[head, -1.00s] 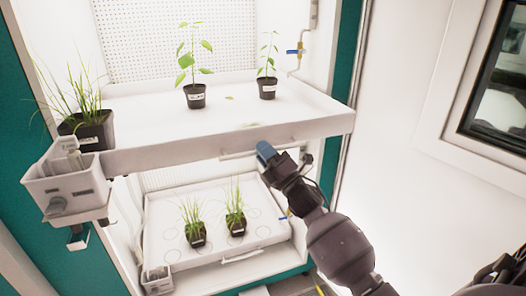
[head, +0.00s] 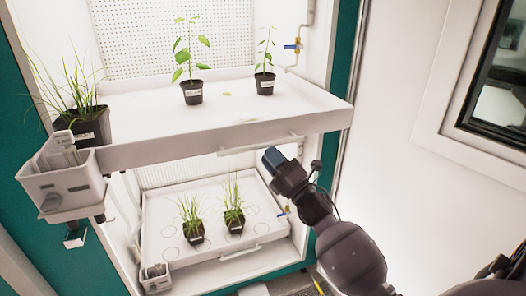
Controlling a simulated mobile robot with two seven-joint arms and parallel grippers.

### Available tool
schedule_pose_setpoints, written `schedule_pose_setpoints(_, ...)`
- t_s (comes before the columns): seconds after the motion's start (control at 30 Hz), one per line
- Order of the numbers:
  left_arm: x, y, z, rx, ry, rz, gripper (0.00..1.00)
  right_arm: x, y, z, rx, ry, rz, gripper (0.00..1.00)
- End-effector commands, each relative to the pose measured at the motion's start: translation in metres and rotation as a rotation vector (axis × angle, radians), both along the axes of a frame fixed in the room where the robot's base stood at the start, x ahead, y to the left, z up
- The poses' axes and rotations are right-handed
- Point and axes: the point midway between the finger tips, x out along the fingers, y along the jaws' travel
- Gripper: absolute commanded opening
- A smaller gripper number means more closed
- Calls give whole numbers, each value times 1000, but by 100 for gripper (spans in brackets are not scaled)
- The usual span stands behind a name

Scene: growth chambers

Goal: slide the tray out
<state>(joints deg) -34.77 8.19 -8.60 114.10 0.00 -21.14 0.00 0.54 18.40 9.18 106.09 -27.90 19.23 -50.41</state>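The upper white tray (head: 225,133) sticks out past the front of the chamber frame. It carries a tall-grass pot (head: 88,128) at its left corner and two seedling pots (head: 192,92) (head: 264,84) further back. A bar handle (head: 258,147) runs along its front edge. My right gripper (head: 272,157), with blue fingertips, is just below the handle's right part and appears apart from it. Whether its fingers are open is too small to tell. The lower tray (head: 160,250) sits inside the chamber with two grass pots (head: 192,231) (head: 233,219). My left gripper is not in view.
A grey caddy (head: 62,185) hangs at the upper tray's front left corner. A small box (head: 155,279) is at the lower tray's left corner. A pipe with a blue valve (head: 292,47) runs up the chamber's right wall. A window (head: 497,75) is at right.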

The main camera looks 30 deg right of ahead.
Motion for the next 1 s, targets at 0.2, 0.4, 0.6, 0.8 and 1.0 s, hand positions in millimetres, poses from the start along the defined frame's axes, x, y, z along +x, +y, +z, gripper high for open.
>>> schedule_pose_setpoints(0.2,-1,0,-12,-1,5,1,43,-34,-8,-23,0,4,-2,26)
schedule_pose_setpoints(0.4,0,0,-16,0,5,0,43,-52,-12,-33,1,2,-1,26)
schedule_pose_setpoints(0.6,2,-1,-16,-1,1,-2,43,-57,-13,-35,0,0,0,26)
schedule_pose_setpoints(0.8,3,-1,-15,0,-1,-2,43,-57,-13,-35,0,0,0,26)
schedule_pose_setpoints(1.0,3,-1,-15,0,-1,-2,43,-57,-13,-35,0,0,0,26)
